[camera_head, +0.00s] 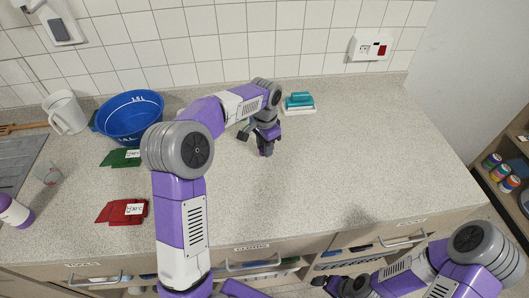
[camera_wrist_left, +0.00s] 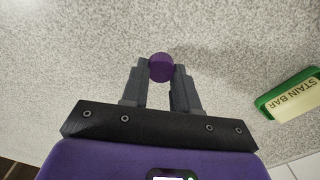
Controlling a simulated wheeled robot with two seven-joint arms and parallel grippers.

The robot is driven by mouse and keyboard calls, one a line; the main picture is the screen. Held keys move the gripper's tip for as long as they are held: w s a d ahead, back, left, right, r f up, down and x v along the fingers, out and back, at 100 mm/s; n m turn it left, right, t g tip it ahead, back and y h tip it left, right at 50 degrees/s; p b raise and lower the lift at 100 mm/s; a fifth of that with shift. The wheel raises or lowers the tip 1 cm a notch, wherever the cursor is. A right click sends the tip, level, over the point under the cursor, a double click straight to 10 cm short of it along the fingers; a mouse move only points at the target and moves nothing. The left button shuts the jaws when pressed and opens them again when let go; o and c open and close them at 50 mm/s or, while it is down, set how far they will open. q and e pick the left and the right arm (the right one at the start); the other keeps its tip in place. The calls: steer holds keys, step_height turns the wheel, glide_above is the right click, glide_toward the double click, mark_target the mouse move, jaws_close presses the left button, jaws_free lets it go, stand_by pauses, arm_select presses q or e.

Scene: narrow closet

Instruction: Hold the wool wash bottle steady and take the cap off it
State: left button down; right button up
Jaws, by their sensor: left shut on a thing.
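My left gripper (camera_head: 265,146) is low over the middle of the worktop. It is shut on a small purple round thing that looks like a cap; this purple cap (camera_wrist_left: 160,67) shows between the fingertips in the left wrist view. No bottle body shows around the cap there. A white and purple bottle (camera_head: 13,211) stands at the left edge of the head view, cut off by the frame; its label cannot be read. My right gripper (camera_head: 335,285) is low at the bottom of the head view, in front of the drawers, and its fingers are not clear.
A blue basin (camera_head: 130,113) and white jug (camera_head: 65,111) stand at the back left, with green (camera_head: 122,158) and red (camera_head: 122,211) cloths nearer. A stain bar (camera_wrist_left: 290,97) lies right of the left gripper in the wrist view. The worktop's right side (camera_head: 380,150) is clear.

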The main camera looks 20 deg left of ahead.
arm_select(q)
steer(key=shift+f, duration=1.3)
steer(key=shift+f, duration=0.15)
steer(key=c, duration=0.8)
jaws_free()
steer(key=shift+c, duration=0.2)
step_height(320, 180, up, 13)
steer(key=p, duration=0.3)
steer(key=shift+f, duration=0.2)
